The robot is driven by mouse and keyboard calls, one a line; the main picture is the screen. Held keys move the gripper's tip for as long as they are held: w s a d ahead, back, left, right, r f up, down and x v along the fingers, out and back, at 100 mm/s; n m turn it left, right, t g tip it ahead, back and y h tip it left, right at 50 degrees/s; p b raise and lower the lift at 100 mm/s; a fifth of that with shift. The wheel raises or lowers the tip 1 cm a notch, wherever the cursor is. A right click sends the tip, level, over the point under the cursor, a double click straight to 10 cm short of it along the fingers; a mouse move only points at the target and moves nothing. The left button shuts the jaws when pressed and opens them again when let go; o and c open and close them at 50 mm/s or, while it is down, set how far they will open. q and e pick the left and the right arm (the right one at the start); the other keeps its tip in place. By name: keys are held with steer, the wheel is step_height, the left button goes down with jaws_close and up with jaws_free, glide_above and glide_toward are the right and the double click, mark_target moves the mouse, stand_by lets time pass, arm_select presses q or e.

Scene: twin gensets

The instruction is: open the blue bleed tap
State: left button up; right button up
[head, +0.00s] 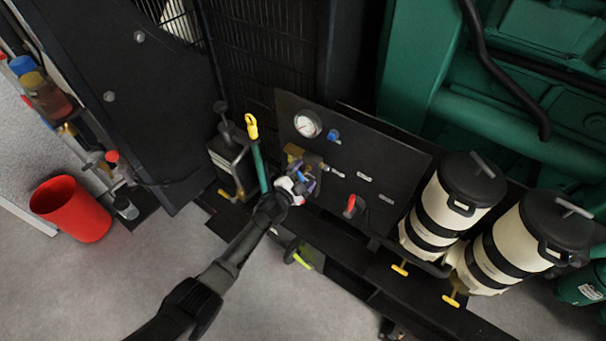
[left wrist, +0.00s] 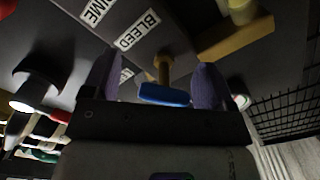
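The blue bleed tap (left wrist: 165,95) shows in the left wrist view as a blue bar handle on a brass stem. A white label reading BLEED (left wrist: 138,30) is on the dark panel beside it. My left gripper (left wrist: 157,68) is open, with one purple finger on each side of the tap and a gap showing on both sides. In the head view my left gripper (head: 302,180) is at the left part of the panel (head: 385,160). There I cannot clearly separate the tap from the fingers. My right gripper is not in view.
The panel also carries a gauge (head: 307,124), a blue knob (head: 333,135) and a red-handled tap (head: 350,206). Two white canisters with black lids, one of them here (head: 448,210), stand to the right. A red bucket (head: 72,208) stands on the floor at left.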

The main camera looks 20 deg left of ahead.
arm_select(q)
steer(key=shift+r, duration=0.15)
steer(key=shift+s+a, duration=0.15)
steer(key=shift+s, duration=0.3)
steer(key=p+v, duration=0.3)
steer(key=v, duration=1)
steer(key=shift+o, duration=0.2)
